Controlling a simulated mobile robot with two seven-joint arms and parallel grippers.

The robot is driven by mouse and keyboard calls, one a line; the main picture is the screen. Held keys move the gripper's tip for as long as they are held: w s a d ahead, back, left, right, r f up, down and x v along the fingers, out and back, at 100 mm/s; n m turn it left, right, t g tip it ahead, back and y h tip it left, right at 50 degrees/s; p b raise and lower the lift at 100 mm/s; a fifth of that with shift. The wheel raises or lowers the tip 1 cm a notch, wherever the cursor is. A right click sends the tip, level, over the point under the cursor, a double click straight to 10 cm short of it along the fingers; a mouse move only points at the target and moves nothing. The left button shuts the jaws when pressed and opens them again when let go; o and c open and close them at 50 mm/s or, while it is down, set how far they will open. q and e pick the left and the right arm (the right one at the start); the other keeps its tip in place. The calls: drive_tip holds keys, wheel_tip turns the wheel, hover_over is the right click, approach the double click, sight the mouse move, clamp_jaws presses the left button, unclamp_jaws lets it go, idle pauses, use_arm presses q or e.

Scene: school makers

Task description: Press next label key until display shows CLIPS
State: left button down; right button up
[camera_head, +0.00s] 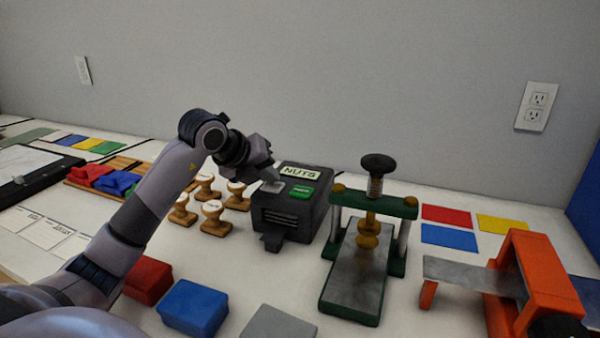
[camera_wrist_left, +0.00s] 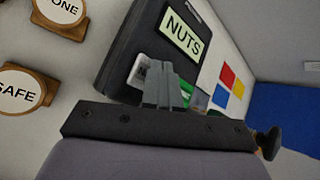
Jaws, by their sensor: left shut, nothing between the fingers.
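The dark grey label machine (camera_head: 285,214) stands on the table at the centre of the head view. Its display (camera_head: 300,172) reads NUTS; the left wrist view also shows this display (camera_wrist_left: 182,31) reading NUTS. A green key (camera_head: 302,191) sits on its top at the right, and a light grey key (camera_wrist_left: 142,74) sits to its left. My left gripper (camera_head: 273,186) is shut and empty, with its fingertips over the light grey key. In the left wrist view the fingers (camera_wrist_left: 160,85) hide part of both keys. I cannot tell whether the fingertips touch the grey key. My right gripper is out of view.
Several wooden stamps (camera_head: 213,218) stand just left of the machine. A green press (camera_head: 352,300) with a black knob stands close on its right. An orange tool (camera_head: 545,275) is further right. Red (camera_head: 148,280) and blue (camera_head: 194,306) blocks lie in front.

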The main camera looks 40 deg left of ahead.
sight(269, 187)
use_arm(q)
drive_tip(key=shift+f, duration=0.15)
drive_tip(key=shift+r+p, duration=0.35)
drive_tip(key=shift+r, duration=0.25)
wheel_tip(269, 187, up, 6)
drive_tip(key=p, duration=0.4)
drive_tip(key=shift+p, duration=0.3)
idle(0.8)
